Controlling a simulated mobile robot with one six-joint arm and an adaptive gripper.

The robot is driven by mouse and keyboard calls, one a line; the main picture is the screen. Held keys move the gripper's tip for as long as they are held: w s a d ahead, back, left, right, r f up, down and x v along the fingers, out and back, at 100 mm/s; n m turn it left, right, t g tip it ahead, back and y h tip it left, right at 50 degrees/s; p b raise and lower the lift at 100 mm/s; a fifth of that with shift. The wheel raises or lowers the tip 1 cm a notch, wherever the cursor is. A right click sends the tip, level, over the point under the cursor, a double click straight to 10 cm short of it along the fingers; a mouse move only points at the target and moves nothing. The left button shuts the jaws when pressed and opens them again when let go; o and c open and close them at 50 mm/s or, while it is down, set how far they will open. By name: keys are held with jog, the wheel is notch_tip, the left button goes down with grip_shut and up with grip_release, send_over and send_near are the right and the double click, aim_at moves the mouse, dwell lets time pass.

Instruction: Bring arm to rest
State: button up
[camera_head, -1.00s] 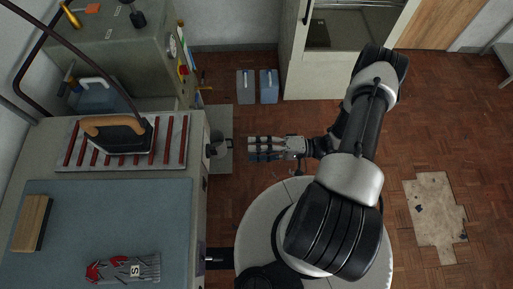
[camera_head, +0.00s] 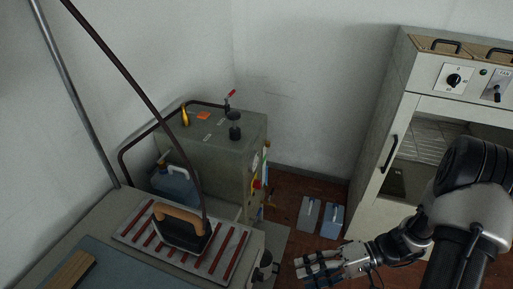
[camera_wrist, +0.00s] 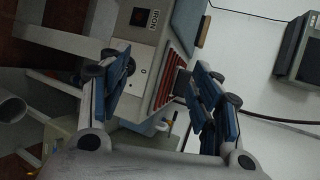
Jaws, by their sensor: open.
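My gripper (camera_head: 302,269) is at the bottom of the head view, right of the ironing station, with its fingers pointing left. Beyond the gap is the station's side with a panel marked IRON (camera_wrist: 147,22). My arm runs from the gripper to the right edge of the head view.
An iron (camera_head: 181,229) stands on a red-striped rest (camera_head: 232,260) at the lower left. Behind it is a grey-green machine (camera_head: 215,150). A cream cabinet (camera_head: 390,185) is close behind my arm.

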jog(key=s+r+t+h, duration=0.2)
jog(key=s+r+h, duration=0.1)
jog(key=r, duration=0.4)
jog(key=s+r+t+h, duration=0.2)
jog(key=s+r+h, duration=0.1)
jog(key=r+h, duration=0.3)
jog(key=s+r+t+h, duration=0.2)
jog(key=s+r+h, duration=0.1)
jog(key=r, duration=0.7)
jog(key=shift+s+d+h, duration=0.15)
jog(key=shift+s+h, duration=0.15)
jog(key=shift+h, duration=0.6)
